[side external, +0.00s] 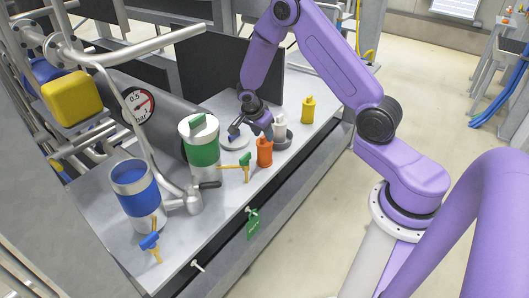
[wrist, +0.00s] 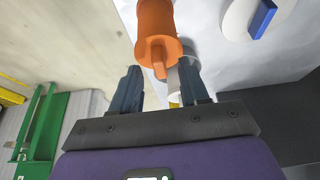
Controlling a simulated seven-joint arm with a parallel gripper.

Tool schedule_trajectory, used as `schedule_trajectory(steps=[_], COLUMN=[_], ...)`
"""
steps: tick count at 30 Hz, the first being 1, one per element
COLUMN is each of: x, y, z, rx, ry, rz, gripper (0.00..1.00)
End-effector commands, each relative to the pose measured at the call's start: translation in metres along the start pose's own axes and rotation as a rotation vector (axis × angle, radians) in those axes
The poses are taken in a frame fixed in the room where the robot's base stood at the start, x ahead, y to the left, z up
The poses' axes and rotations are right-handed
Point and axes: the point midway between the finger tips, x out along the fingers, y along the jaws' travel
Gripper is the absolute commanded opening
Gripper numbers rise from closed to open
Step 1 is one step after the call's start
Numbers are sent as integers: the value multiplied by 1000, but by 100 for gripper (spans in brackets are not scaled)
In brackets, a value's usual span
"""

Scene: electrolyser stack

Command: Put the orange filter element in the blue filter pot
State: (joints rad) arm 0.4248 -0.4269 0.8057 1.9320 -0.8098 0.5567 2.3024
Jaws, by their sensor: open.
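The orange filter element (side external: 265,153) stands upright on the bench, near its front edge. In the wrist view the orange element (wrist: 156,25), with its narrow tab, is just beyond the fingertips. My gripper (side external: 252,133) is open and empty, above and slightly behind the orange element. In the wrist view the two fingers of my gripper (wrist: 162,73) are spread apart with nothing held between them. The blue filter pot (side external: 136,188) stands at the near left of the bench, with its top open. Its inside is only partly visible.
A yellow element (side external: 307,110) is farther back. A lidded green pot (side external: 200,148) and valve handles stand between gripper and blue pot. A white lid with blue handle (wrist: 262,18) lies nearby.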

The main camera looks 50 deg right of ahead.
Motion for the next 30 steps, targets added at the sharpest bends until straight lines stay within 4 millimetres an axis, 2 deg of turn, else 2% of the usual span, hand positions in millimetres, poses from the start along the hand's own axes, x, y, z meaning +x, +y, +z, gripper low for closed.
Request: schedule_trajectory(steps=[4,11,14,15,16,30], x=[10,10,10,10,10,5], y=[0,0,0,0,0,-1], z=[0,0,0,0,0,-2], rx=[0,0,0,0,0,0], ry=[0,0,0,0,0,1], rz=[0,-1,-1,-1,-1,-2], gripper=[45,45,15,2,0,0])
